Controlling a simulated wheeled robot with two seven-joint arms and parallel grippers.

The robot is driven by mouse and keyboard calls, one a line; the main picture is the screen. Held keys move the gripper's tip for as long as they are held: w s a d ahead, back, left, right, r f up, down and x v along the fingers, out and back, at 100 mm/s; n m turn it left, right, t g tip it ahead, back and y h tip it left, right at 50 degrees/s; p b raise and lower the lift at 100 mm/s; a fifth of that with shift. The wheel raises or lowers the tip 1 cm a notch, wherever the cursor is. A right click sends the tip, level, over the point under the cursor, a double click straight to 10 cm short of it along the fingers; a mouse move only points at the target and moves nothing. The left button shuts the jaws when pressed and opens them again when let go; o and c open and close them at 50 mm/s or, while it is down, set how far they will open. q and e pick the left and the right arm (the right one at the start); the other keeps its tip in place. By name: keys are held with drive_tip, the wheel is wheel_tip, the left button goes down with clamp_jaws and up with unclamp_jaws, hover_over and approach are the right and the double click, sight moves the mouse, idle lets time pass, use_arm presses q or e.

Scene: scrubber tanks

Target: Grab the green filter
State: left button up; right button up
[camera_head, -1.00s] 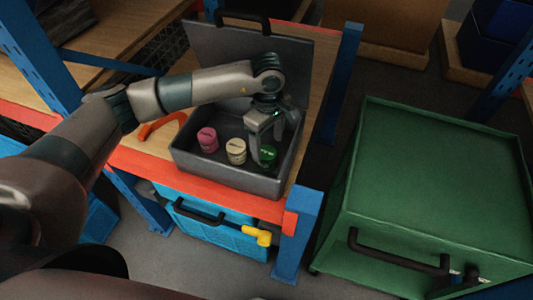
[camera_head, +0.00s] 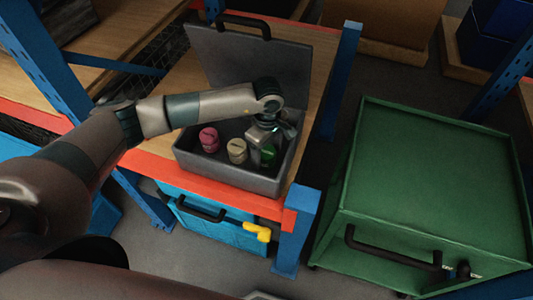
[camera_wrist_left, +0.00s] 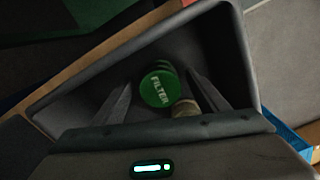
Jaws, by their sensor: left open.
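The green filter (camera_head: 268,155) stands in the open grey case (camera_head: 230,178), at the right of a row of three filters. In the left wrist view its round green top (camera_wrist_left: 158,89) reads "FILTER". My left gripper (camera_head: 263,156) is lowered into the case around the green filter. In the wrist view its two fingers (camera_wrist_left: 160,100) are spread, one on each side of the filter, with gaps visible. The pale filter (camera_head: 237,150) stands to the left, and its edge shows near the right finger in the wrist view. My right gripper is not in view.
The pink filter (camera_head: 209,139) stands at the left in the case. The case's raised lid (camera_head: 250,60) stands behind my wrist. The case sits on a wooden shelf with a red front edge (camera_head: 165,173). A green wheeled box (camera_head: 430,180) stands on the right.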

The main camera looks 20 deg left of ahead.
use_arm(q)
drive_tip(key=shift+f, duration=0.9)
drive_tip(key=c, duration=1.1)
